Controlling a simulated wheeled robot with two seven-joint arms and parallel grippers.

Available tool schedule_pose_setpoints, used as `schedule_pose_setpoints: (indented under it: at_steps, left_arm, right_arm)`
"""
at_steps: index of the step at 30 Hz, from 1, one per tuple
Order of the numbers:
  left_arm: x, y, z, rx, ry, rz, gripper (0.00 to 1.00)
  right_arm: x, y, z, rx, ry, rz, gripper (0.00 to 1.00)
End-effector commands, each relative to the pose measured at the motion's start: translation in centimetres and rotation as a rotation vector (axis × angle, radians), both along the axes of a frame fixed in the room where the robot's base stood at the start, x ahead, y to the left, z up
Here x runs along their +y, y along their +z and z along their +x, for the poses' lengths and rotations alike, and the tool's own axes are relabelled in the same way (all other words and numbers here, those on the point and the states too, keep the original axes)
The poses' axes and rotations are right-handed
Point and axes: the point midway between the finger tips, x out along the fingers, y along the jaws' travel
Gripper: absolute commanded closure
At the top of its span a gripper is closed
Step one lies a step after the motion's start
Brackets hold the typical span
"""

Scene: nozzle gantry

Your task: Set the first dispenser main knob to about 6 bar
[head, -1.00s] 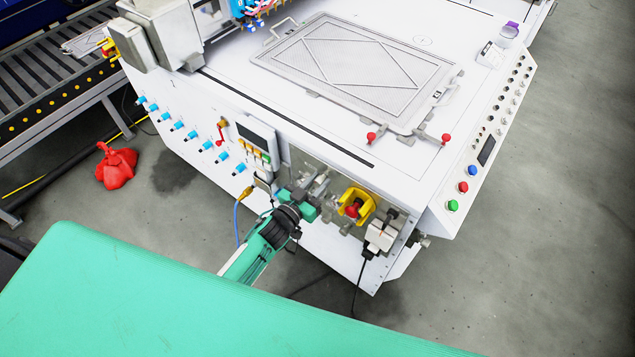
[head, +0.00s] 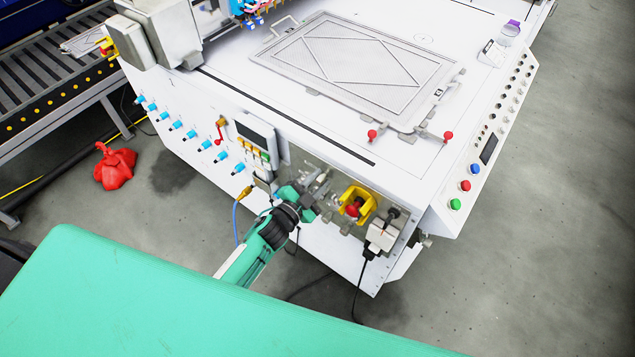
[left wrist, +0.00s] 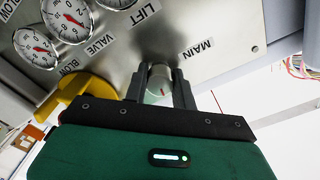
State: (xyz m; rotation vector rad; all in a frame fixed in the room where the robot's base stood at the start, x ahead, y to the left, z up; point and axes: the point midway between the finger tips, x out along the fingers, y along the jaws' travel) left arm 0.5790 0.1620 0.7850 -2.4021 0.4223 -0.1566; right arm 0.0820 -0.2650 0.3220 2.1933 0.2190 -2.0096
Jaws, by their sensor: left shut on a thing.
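The main knob (left wrist: 158,88) is a pale round knob with a short red mark, beside the MAIN label (left wrist: 195,48) on a grey metal panel (left wrist: 228,30). My left gripper (head: 312,197) is at this panel on the machine's front. In the left wrist view its two dark fingers stand on either side of the knob, shut on it. In the head view the gripper hides the knob. Several round white gauges with red needles show on the panel, one at the left (left wrist: 36,48). Their readings are too small to tell surely. My right gripper is not in view.
A yellow bracket with a red knob (head: 353,209) sits just right of my left gripper. A grey-white box with a black cable (head: 381,235) is further right. A small display (head: 255,138) and a blue hose (head: 237,222) are to the left.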

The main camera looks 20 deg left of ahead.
Motion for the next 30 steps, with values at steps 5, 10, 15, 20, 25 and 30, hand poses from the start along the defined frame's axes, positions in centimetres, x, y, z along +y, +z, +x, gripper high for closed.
schedule_pose_setpoints:
  at_steps: [5,10,15,20,25,30]
  left_arm:
    - [0.0,-0.1,0.0,-0.032,-0.001,0.087,0.96]
    - [0.0,-0.1,0.0,-0.049,-0.001,0.137,0.96]
    - [0.0,0.0,0.0,-0.057,-0.001,0.159,0.96]
    - [0.0,0.0,0.0,-0.059,-0.001,0.165,0.96]
    - [0.0,0.0,0.0,-0.059,-0.001,0.164,0.96]
    - [0.0,0.0,0.0,-0.058,-0.001,0.163,0.54]
  right_arm:
    - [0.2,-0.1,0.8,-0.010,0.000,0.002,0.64]
    - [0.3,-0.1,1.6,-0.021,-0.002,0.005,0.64]
    - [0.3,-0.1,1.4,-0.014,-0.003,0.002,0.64]
    - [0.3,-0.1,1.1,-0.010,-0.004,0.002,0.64]
    - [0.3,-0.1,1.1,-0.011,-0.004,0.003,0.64]
    - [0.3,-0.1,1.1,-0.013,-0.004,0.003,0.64]
